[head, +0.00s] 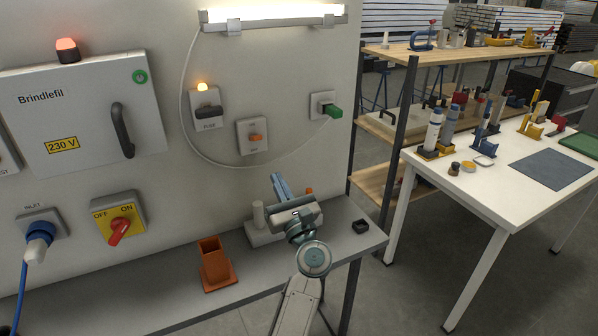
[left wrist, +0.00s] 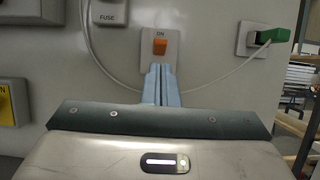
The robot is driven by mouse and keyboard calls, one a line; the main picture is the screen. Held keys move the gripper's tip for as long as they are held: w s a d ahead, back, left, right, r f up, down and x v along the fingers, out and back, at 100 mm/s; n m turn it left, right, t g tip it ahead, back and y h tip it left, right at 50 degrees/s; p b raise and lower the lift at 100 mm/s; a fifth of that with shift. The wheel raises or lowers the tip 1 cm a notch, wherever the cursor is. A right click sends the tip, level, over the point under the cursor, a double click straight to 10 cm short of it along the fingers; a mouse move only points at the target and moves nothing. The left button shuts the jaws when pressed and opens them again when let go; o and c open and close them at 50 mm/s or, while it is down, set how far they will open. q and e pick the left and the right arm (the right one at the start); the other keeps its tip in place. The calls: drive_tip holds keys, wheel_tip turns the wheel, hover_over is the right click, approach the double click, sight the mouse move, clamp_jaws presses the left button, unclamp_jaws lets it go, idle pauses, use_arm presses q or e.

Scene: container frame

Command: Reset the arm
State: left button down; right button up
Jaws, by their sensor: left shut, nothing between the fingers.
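My left gripper (head: 280,185) is in front of the wall panel, above the grey shelf, in the head view. Its two pale blue fingers are shut together with nothing between them. They also show in the left wrist view (left wrist: 160,85), pointing toward the small wall switch (left wrist: 160,46) with an orange rocker. That switch also shows in the head view (head: 252,137), up and to the left of the fingertips. In the wrist view the fingertips overlap the lower part of its plate; I cannot tell whether they touch it. My right gripper is not in view.
An orange holder (head: 214,265) and a small black block (head: 360,227) stand on the grey shelf (head: 165,310). A green plug (head: 333,111) with a white cable is in the wall socket. A white table (head: 508,188) with tools stands at the right.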

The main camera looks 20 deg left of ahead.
use_arm(q)
drive_tip(key=s+d+f+m+t+h, duration=0.1)
drive_tip(key=s+d+f+m+h, duration=0.25)
drive_tip(key=m+h, duration=0.6)
drive_tip(key=s+d+f+m+t+h, duration=0.15)
drive_tip(key=d+f+m+h, duration=0.3)
drive_tip(key=m, duration=0.95)
drive_tip(key=s+d+f+m+h, duration=0.4)
drive_tip(key=m+h, duration=0.4)
drive_tip(key=m, duration=0.4)
drive_tip(key=s+a+f+m+g+y, duration=0.25)
drive_tip(key=s+f+m+g, duration=0.2)
drive_tip(key=s, duration=0.35)
drive_tip(key=s+a+f+m+g+y, duration=0.1)
drive_tip(key=s+a+f+m+g, duration=0.3)
drive_tip(key=s, duration=0.4)
drive_tip(key=s+a+f+m+g+y, duration=0.2)
drive_tip(key=s+f+m+g, duration=0.15)
drive_tip(key=s+f, duration=0.35)
wheel_tip(320, 180, down, 29)
drive_tip(key=s+a+g, duration=0.2)
drive_tip(key=a+g, duration=0.1)
drive_tip(key=s+a+f+n, duration=0.1)
drive_tip(key=s+f, duration=1.7)
drive_tip(key=f, duration=0.2)
drive_tip(key=shift+s+g, duration=0.2)
drive_tip(key=shift+g, duration=0.25)
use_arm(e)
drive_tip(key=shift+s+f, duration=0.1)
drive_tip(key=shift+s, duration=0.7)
